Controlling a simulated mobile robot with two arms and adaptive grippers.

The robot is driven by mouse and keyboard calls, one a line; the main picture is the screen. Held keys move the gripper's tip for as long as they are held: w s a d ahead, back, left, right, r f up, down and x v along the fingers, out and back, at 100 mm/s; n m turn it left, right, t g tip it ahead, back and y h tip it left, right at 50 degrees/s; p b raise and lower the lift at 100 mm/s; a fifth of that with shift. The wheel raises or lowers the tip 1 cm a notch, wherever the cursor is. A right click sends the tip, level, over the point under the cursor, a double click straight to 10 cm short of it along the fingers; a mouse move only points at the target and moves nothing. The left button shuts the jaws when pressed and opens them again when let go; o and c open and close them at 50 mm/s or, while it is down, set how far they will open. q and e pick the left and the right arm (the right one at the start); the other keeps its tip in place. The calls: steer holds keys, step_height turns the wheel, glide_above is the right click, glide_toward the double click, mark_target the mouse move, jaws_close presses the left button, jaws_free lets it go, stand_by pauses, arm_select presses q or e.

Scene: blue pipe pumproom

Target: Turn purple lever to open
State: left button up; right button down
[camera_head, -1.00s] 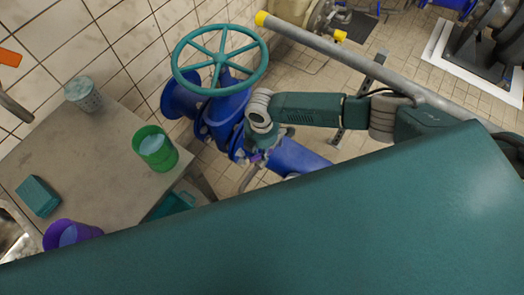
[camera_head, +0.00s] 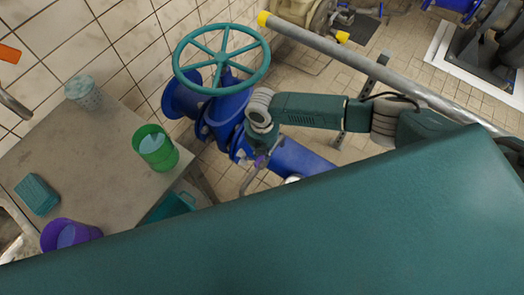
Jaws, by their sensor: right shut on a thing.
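The purple lever (camera_head: 260,161) shows only as a small purple patch beside the blue pipe (camera_head: 298,158), below the blue valve body. My right gripper (camera_head: 258,153) is at the end of the teal arm that comes in from the right. It is shut on the purple lever; its fingers are small and partly hidden by the wrist above. My left gripper is not in view.
A teal handwheel (camera_head: 221,59) stands above the valve. A grey table (camera_head: 110,150) at left holds a green bucket (camera_head: 155,147), a purple bucket (camera_head: 70,235) and a teal box (camera_head: 38,194). A grey rail (camera_head: 370,70) runs behind my arm. My large teal body part covers the lower right.

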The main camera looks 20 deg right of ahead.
steer(key=shift+w, duration=0.1)
steer(key=c, duration=1.7)
jaws_free()
steer(key=shift+o, duration=0.2)
steer(key=shift+r, duration=0.1)
step_height(320, 180, up, 12)
